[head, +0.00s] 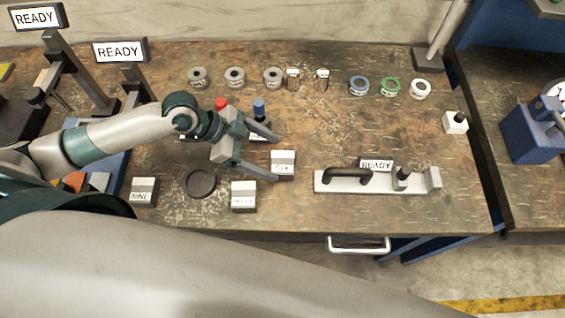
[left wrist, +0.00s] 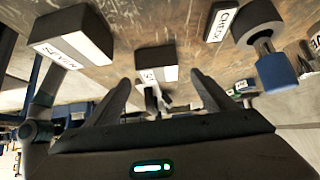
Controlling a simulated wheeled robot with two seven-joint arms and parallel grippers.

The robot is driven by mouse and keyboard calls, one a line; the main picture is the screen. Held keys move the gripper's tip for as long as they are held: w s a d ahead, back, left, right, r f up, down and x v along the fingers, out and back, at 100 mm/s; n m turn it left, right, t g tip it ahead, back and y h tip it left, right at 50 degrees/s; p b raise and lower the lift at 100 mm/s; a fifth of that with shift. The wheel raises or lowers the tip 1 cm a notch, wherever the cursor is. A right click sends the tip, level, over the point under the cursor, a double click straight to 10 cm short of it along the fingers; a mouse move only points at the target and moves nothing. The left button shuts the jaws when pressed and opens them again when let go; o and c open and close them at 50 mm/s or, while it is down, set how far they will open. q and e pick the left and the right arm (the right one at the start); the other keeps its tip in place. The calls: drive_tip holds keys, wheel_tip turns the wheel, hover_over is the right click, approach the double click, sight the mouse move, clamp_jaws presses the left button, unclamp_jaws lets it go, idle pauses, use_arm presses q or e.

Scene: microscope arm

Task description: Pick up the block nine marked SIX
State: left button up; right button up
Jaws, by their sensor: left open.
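A pale block with a dark side and a label that looks like SIX (head: 283,160) stands on the bench. My left gripper (head: 274,157) is open beside it, its fingers pointing toward it. In the left wrist view this block (left wrist: 157,57) lies ahead, between the two open fingertips (left wrist: 161,82), with no visible contact. A block marked NINE (head: 144,188) stands farther left. Another block (head: 243,192), its label hard to read, stands front-left of the SIX block; a neighbouring block shows in the left wrist view (left wrist: 72,32). My right gripper is not in view.
A blue-topped post (head: 259,107) and a red-topped one (head: 221,104) stand behind my gripper. A fixture with a black handle (head: 350,178) is at right. Several small cylinders line the back.

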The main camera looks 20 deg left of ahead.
sight(283, 162)
use_arm(q)
drive_tip(key=shift+d, duration=0.1)
drive_tip(key=shift+d+f+p, duration=0.3)
drive_tip(key=shift+d+p, duration=0.15)
drive_tip(key=shift+p, duration=0.2)
drive_tip(key=p+x, duration=0.1)
drive_tip(key=x, duration=0.1)
drive_tip(key=shift+d+f, duration=0.25)
drive_tip(key=shift+d, duration=0.05)
drive_tip(key=shift+w+d+f+p, duration=0.2)
drive_tip(key=shift+d+f+p, duration=0.15)
drive_tip(key=shift+f, duration=0.2)
drive_tip(key=shift+c, duration=0.7)
clamp_jaws()
drive_tip(key=shift+r, duration=0.15)
